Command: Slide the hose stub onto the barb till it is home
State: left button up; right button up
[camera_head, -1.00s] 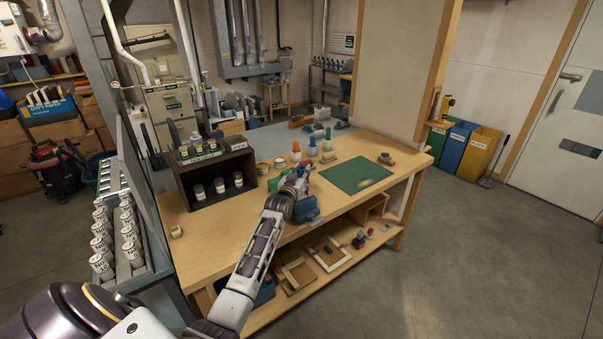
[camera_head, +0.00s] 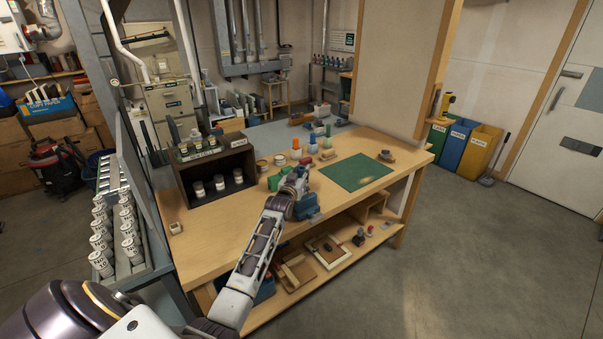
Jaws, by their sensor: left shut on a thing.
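My left gripper (camera_head: 297,181) is over the front edge of the workbench, at a blue vise (camera_head: 307,206). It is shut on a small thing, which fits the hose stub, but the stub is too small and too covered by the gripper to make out. The barb cannot be told apart at the vise, so I cannot tell whether stub and barb touch. A green object (camera_head: 276,182) lies just left of the gripper. My right gripper is not in view.
The wooden workbench (camera_head: 235,220) has a green mat (camera_head: 357,174) on the right and a dark rack with jars (camera_head: 183,186) on the left. Several bottles stand behind the gripper. A lower shelf holds frames and small parts.

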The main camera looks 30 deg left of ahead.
pick_arm(q)
jog(key=shift+f, duration=0.2)
jog(key=o, duration=1.1)
jog(key=shift+s, duration=0.1)
jog(key=shift+p+v, duration=0.7)
jog(key=shift+v, duration=0.15)
jog(key=shift+p+v, duration=2.05)
jog(key=shift+v, duration=1)
